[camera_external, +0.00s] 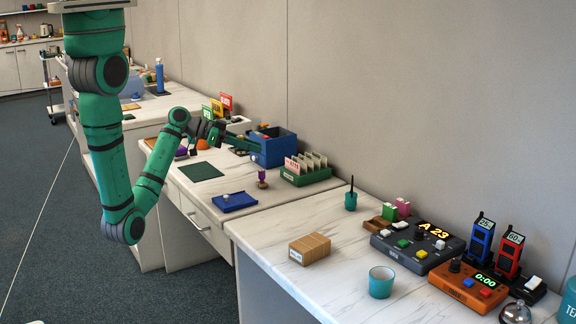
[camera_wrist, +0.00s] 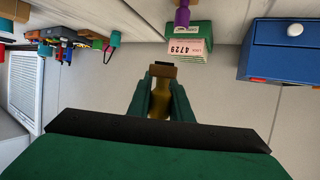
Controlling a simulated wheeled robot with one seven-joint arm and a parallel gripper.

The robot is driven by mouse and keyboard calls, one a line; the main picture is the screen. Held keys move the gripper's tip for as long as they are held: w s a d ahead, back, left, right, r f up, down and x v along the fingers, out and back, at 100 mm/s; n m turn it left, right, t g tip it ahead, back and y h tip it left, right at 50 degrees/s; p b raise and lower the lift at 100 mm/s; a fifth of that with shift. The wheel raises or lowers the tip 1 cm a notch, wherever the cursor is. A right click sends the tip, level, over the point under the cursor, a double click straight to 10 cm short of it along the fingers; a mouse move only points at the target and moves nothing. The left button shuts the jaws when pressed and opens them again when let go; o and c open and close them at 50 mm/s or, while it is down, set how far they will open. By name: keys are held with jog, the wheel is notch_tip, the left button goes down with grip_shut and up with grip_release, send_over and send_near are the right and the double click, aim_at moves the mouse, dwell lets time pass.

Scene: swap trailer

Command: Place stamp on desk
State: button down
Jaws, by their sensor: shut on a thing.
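My gripper (camera_external: 252,146) reaches level over the back of the desk (camera_external: 222,180), in front of or over the blue box. It is shut on a stamp with a dull gold handle (camera_wrist: 159,105) and a brown block with a dark face (camera_wrist: 163,70). In the wrist view the handle lies between the two green fingers (camera_wrist: 161,88), and the block sticks out beyond them. The stamp points away from the wrist and is held clear of the desk. In the external view it is too small to tell apart clearly. Another stamp-like thing with a purple handle (camera_external: 261,176) stands on the desk.
The blue box (camera_external: 284,151) and a green card holder (camera_external: 310,179) stand along the wall. A blue tray (camera_external: 240,205) and a dark green mat (camera_external: 200,171) lie on the desk. The nearer table (camera_external: 340,255) holds several devices and a teal cup (camera_external: 381,283).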

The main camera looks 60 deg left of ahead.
jog(key=s+a+n+t+y, duration=0.2)
jog(key=s+a+n+y, duration=0.35)
jog(key=a, duration=0.75)
jog(key=m, duration=0.2)
send_over(239, 169)
jog(key=shift+g+h, duration=0.3)
jog(key=shift+h, duration=0.15)
notch_tip(239, 169, down, 9)
jog(key=shift+s+f, duration=0.1)
jog(key=shift+f, duration=0.1)
jog(key=shift+a+f, duration=0.15)
jog(key=shift+f, duration=0.05)
jog(key=shift+w+f, duration=0.2)
jog(key=shift+f, duration=1.35)
jog(key=shift+f, duration=0.3)
